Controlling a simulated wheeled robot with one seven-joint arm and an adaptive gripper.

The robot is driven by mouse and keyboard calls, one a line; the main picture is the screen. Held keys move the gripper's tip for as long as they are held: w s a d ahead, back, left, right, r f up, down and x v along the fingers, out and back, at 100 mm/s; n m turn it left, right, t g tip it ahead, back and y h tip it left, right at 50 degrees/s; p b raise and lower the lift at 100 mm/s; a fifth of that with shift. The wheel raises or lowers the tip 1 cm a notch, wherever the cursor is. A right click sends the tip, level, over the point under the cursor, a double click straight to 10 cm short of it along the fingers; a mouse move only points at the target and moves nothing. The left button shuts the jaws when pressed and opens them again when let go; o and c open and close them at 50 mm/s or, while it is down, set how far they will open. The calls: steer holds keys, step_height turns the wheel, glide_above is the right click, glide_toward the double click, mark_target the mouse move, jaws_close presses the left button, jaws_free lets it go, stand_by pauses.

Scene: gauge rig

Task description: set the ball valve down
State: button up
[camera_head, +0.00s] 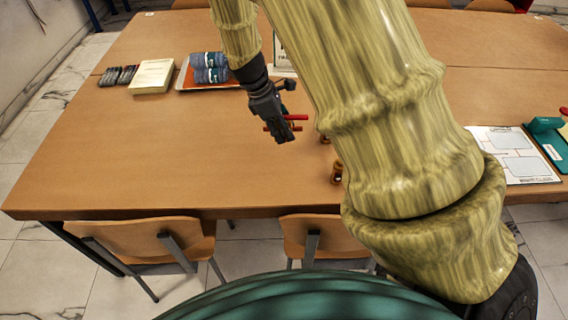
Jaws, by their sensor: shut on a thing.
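My gripper (281,134) hangs over the middle of the table (170,150), pointing down. It is shut on the ball valve, whose red lever handle (296,117) sticks out to the right of the fingers. Most of the valve body is hidden by the fingers. I cannot tell whether the valve touches the table.
Brass-coloured fittings (337,173) stand just right of the gripper, partly behind my arm. Blue rolled items (209,67) sit on a tray at the back. A cream pad (152,76) and dark markers (117,76) lie back left. The table's left and front-left are clear.

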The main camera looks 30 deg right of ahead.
mark_target(289, 159)
steer(key=shift+s+d, duration=0.15)
steer(key=shift+s, duration=0.1)
steer(key=shift+f, duration=0.3)
step_height(289, 159, down, 4)
steer(key=shift+w+r, duration=0.15)
steer(key=shift+f+p, duration=0.55)
steer(key=shift+f, duration=2.1)
steer(key=shift+f, duration=0.1)
steer(key=o, duration=1.2)
steer(key=b+v, duration=0.1)
steer(key=v, duration=1.1)
